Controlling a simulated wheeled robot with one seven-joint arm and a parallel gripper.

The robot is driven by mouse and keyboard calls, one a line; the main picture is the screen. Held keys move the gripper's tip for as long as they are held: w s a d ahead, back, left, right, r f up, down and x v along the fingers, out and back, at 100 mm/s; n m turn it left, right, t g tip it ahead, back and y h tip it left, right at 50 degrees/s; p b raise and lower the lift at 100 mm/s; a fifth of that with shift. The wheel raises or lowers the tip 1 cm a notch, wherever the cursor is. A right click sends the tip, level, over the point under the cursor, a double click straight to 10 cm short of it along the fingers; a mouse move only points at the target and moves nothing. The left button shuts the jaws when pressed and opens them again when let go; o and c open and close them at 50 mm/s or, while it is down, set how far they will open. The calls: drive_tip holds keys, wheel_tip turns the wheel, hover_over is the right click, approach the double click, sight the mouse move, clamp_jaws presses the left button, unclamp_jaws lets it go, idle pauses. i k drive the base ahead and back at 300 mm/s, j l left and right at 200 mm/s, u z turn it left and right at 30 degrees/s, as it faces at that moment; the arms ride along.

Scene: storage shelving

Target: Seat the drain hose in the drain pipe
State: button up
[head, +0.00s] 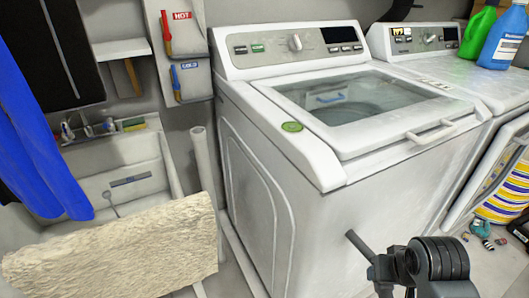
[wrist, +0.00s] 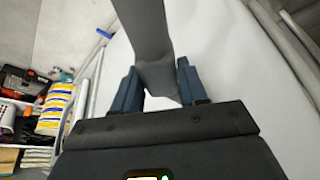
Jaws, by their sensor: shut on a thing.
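The drain hose (head: 358,245) is a dark grey tube. In the head view its free end sticks out up and left from my gripper (head: 382,271), in front of the washer's front face. In the wrist view the hose (wrist: 152,45) runs up from between the two blue-grey fingers of my gripper (wrist: 157,85), which is shut on it. The rest of the hose is hidden. The drain pipe (head: 203,160) appears to be the pale upright tube left of the washer, its open top clear. The hose end is well apart from it, to the lower right.
The white washer (head: 265,175) stands between my gripper and the pipe. A utility sink (head: 128,180) is left of the pipe, with a rough beige slab (head: 115,245) before it. Detergent bottles (head: 502,40) stand on the right-hand machine.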

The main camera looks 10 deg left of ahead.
sight(201, 160)
drive_tip(key=j+u, duration=0.15)
drive_tip(key=j, duration=0.5)
drive_tip(key=i+j, duration=0.3)
drive_tip(key=j, duration=0.15)
drive_tip(key=i+j+z, duration=0.1)
drive_tip(key=i+j, duration=0.15)
drive_tip(key=j, duration=0.15)
